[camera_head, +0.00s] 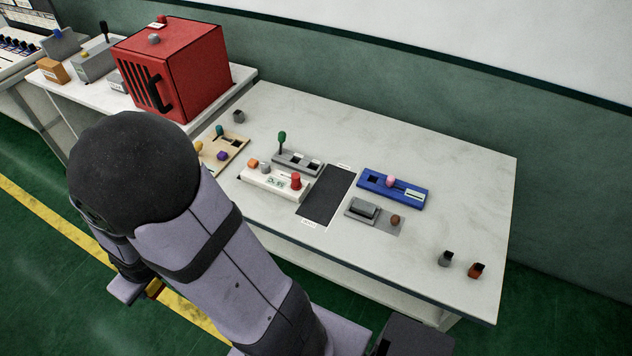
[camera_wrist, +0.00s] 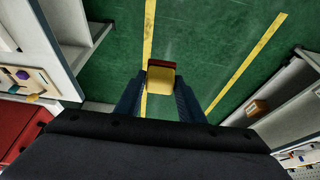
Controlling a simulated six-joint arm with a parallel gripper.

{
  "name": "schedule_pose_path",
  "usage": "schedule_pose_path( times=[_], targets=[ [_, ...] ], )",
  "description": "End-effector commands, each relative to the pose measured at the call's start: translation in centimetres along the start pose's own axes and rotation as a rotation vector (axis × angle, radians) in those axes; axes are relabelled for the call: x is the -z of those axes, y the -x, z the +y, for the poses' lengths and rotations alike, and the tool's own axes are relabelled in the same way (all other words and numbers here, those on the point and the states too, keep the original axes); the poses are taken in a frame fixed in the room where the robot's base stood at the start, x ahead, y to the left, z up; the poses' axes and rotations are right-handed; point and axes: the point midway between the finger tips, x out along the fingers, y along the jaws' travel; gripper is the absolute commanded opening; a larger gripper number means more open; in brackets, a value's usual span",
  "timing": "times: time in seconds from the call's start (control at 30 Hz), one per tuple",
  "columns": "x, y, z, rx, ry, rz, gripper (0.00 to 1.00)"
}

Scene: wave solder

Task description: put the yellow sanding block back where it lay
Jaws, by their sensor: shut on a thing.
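The yellow sanding block (camera_wrist: 161,82) has a dark red layer along one edge. It is between the fingertips of my gripper (camera_wrist: 160,92) in the wrist view, and my gripper is shut on it. The green floor lies beneath it, away from the benches. In the head view a small yellow and red part of the block (camera_head: 155,288) shows at lower left, over the floor. My own arm hides most of my gripper there. I cannot tell from these frames which spot the block lay on.
The white workbench (camera_head: 460,190) carries a dark mat (camera_head: 326,195), a blue fixture (camera_head: 392,188), a grey plate (camera_head: 386,222) and a white control box (camera_head: 275,181). A red machine (camera_head: 185,65) stands on the side bench at upper left. The bench's right part is mostly clear.

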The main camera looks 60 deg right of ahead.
Motion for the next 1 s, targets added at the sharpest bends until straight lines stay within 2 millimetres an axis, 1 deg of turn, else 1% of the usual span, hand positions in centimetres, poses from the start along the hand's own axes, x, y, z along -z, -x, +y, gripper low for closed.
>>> schedule_pose_path(
  times=[0.17, 0.27, 0.37, 0.47, 0.57, 0.6, 0.67, 0.7, 0.77, 0.8, 0.83, 0.87, 0.9, 0.97, 1.0],
  targets=[
    [0.1, -0.1, 0.2, -0.002, -0.007, 0.0, 0.17],
    [0.7, -0.5, 0.9, -0.01, -0.028, 0.0, 0.17],
    [1.6, -1.0, 2.5, -0.026, -0.072, 0.0, 0.17],
    [2.8, -1.9, 5.0, -0.05, -0.138, -0.001, 0.17],
    [4.1, -2.9, 8.4, -0.081, -0.223, -0.003, 0.17],
    [4.6, -3.3, 9.9, -0.094, -0.26, -0.003, 0.17],
    [5.2, -3.8, 12.5, -0.116, -0.318, -0.005, 0.17],
    [5.5, -4.1, 14.2, -0.131, -0.356, -0.004, 0.17],
    [5.8, -4.6, 16.9, -0.153, -0.413, -0.005, 0.17],
    [6.0, -4.8, 18.6, -0.167, -0.451, -0.005, 0.17],
    [6.0, -5.0, 20.0, -0.178, -0.48, -0.005, 0.17],
    [6.0, -5.1, 21.3, -0.189, -0.507, -0.006, 0.17],
    [5.9, -5.3, 23.1, -0.204, -0.543, -0.006, 0.17],
    [5.6, -5.5, 25.7, -0.225, -0.597, -0.007, 0.17],
    [5.4, -5.6, 27.5, -0.24, -0.632, -0.005, 0.17]
  ],
)
